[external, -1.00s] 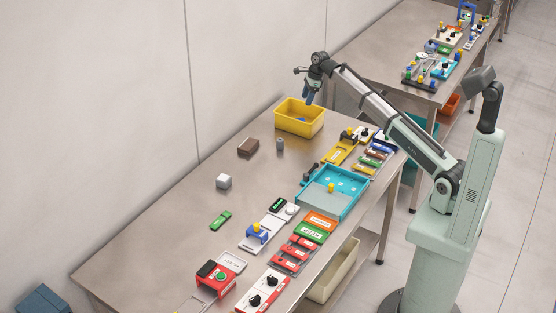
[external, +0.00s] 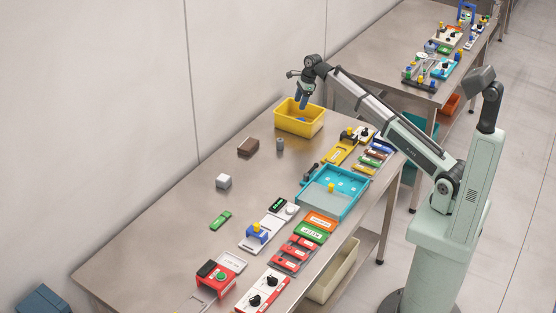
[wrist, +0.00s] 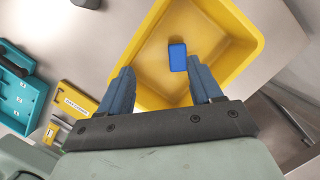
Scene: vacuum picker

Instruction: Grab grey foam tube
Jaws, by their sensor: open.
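The grey foam tube (external: 280,144) stands upright on the metal table, just in front of the yellow bin (external: 310,129). A dark grey shape at the top edge of the wrist view (wrist: 86,3) is probably this tube, mostly cut off. My gripper (external: 302,104) is over the yellow bin, away from the tube. In the wrist view its two blue fingers (wrist: 158,66) are spread apart with nothing between them. The bin (wrist: 245,30) lies below them with a blue block (wrist: 178,56) inside.
A brown block (external: 248,146) lies left of the tube, with a white-grey cube (external: 223,181) and a green piece (external: 220,220) nearer the front. A teal tray (external: 347,207) and several coloured panels line the right table edge. The table around the tube is mostly clear.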

